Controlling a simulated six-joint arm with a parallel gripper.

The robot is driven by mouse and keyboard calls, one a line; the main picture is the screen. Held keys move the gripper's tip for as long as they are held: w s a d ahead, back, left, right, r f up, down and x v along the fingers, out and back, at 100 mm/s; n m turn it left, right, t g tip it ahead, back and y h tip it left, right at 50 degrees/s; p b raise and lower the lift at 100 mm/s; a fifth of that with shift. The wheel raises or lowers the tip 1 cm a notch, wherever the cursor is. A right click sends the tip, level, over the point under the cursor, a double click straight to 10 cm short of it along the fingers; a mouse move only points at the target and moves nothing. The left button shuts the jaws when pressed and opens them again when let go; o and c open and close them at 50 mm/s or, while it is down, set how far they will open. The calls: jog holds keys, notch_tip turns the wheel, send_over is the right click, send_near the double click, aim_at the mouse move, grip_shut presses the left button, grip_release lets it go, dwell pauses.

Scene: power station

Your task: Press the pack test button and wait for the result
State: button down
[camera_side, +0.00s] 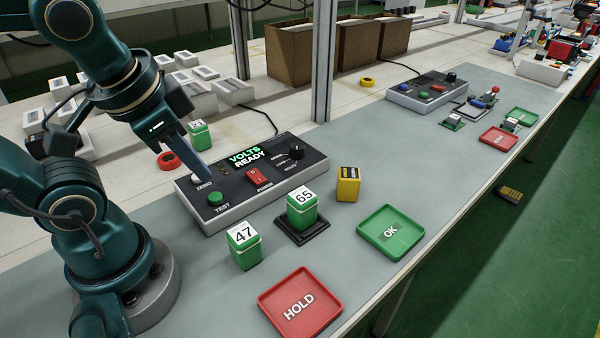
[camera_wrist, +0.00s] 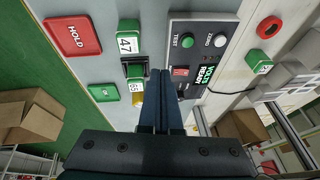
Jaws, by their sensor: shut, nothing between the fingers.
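The tester (camera_side: 240,190) has a green TEST button (camera_side: 216,199), also in the wrist view (camera_wrist: 187,41), and a white ZERO button (camera_wrist: 220,40). Its display (camera_side: 246,157) reads VOLTS READY. The green pack marked 65 (camera_side: 302,211) stands upright on a black stand (camera_side: 302,236); my fingers partly hide it in the wrist view. My gripper (camera_side: 207,173) is shut and empty. In the side view its tips show over the tester's left part, near the ZERO and TEST buttons; contact cannot be told.
Pack 47 (camera_side: 243,246) stands left of the stand, a yellow pack (camera_side: 348,185) to its right. A red HOLD tray (camera_side: 300,302) and a green OK tray (camera_side: 390,233) lie empty in front. Pack 21 (camera_side: 199,135) and a red tape roll (camera_side: 172,160) are behind the tester.

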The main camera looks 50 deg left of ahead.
jog(key=a+m+g+y, duration=0.2)
jog(key=a+g+y, duration=0.1)
jog(key=a, duration=0.1)
jog(key=m+g+y, duration=0.3)
jog(key=m+y, duration=0.1)
jog(key=y, duration=0.1)
send_over(221, 198)
jog(key=shift+f, duration=0.45)
jog(key=shift+f, duration=4.4)
jog(key=shift+f, duration=0.15)
jog(key=shift+f, duration=0.25)
